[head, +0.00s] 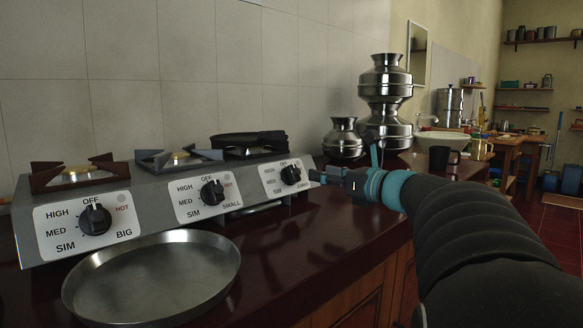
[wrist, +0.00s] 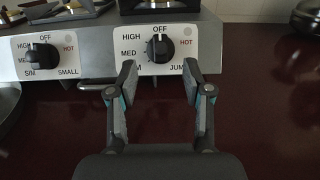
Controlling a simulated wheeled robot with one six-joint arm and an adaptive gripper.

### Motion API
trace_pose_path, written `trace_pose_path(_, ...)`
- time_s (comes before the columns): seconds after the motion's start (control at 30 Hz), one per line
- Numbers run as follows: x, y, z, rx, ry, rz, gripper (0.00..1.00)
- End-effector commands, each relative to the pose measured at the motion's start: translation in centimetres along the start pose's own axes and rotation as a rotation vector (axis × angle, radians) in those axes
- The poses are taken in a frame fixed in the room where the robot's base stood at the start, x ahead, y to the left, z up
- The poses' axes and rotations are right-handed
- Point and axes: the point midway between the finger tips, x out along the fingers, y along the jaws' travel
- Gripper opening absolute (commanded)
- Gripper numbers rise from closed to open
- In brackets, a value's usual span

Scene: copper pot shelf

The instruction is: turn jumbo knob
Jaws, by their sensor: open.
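The jumbo knob (wrist: 160,49) is a black dial on a white plate at the right end of the stove front. In the wrist view its plate reads OFF, HIGH, MED and HOT, with the lower labels partly hidden by my fingers. In the head view the jumbo knob (head: 290,175) is just left of my gripper (head: 325,178). In the wrist view my gripper (wrist: 160,80) is open and empty, its fingertips apart on either side below the knob. I see no clear contact with the knob.
The small knob (head: 212,192) and big knob (head: 95,219) sit further left on the stove (head: 150,192). A round metal pan (head: 150,280) lies on the dark counter (head: 285,245) in front. Steel pots (head: 386,100) and a black mug (head: 440,158) stand behind my arm.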

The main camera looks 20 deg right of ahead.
Motion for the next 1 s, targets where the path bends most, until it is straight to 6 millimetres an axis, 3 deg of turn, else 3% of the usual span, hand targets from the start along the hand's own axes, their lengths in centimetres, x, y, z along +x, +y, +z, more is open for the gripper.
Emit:
trace_pose_path(0.3,6.1,0.1,0.0,0.0,0.001,0.005,0.5)
trace_pose_path(0.5,8.7,0.2,0.0,0.0,0.0,0.006,0.5)
trace_pose_path(0.97,9.8,0.2,0.0,-0.001,0.0,0.003,0.5)
trace_pose_path(1.0,9.8,0.2,0.0,-0.001,0.0,0.003,0.42)
